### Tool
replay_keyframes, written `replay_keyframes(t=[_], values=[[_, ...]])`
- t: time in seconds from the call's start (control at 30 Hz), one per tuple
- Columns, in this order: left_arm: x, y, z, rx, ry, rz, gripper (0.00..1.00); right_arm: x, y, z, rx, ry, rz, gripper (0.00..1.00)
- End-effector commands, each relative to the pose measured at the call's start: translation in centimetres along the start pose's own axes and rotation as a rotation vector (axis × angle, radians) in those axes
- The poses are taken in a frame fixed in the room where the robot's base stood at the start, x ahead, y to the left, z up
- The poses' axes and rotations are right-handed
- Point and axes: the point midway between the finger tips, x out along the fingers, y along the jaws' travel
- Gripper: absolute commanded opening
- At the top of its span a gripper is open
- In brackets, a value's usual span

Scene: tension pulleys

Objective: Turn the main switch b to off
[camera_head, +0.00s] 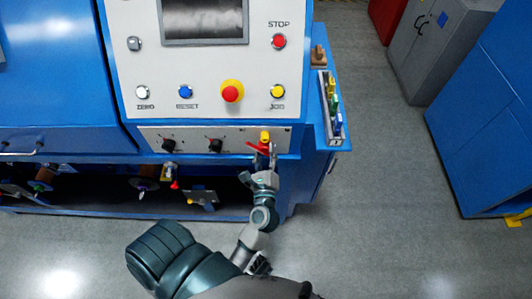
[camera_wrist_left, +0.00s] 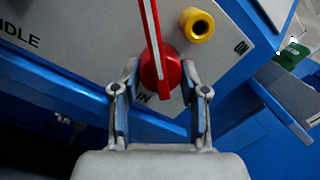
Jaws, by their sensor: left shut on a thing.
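The main switch b (camera_head: 258,149) is a red rotary switch on the lower panel strip of the blue machine, at its right end. In the left wrist view the red knob (camera_wrist_left: 160,76) carries a white line and its handle points up, leaning slightly left. My left gripper (camera_head: 264,165) reaches up to it from below. In the left wrist view its two fingers (camera_wrist_left: 159,88) stand on either side of the red knob, shut on it. A yellow part (camera_wrist_left: 197,25) sits right beside the switch, with an "ON" label to its right. My right gripper is not in view.
Above are the red stop button (camera_head: 279,41), a large red button on yellow (camera_head: 232,92), and a yellow button (camera_head: 278,91). Two black knobs (camera_head: 215,146) sit left on the same strip. A tray of coloured items (camera_head: 332,105) stands right. Floor to the right is clear.

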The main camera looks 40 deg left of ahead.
Motion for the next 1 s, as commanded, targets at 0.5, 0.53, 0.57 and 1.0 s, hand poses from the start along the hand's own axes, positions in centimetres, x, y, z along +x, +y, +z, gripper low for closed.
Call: replay_keyframes(t=[0.5,0.53,0.57,1.0], values=[[0.0,-0.1,0.0,-0.015,0.001,0.000,0.53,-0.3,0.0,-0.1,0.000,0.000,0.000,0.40],[0.0,-0.1,0.0,-0.015,0.001,0.001,0.61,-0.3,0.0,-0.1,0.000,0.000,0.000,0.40],[0.0,0.0,0.0,-0.014,0.000,0.001,0.68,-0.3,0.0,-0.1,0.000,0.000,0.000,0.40],[-1.0,0.1,-0.1,-0.010,0.002,0.003,0.69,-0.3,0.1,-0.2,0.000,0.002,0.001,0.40]])
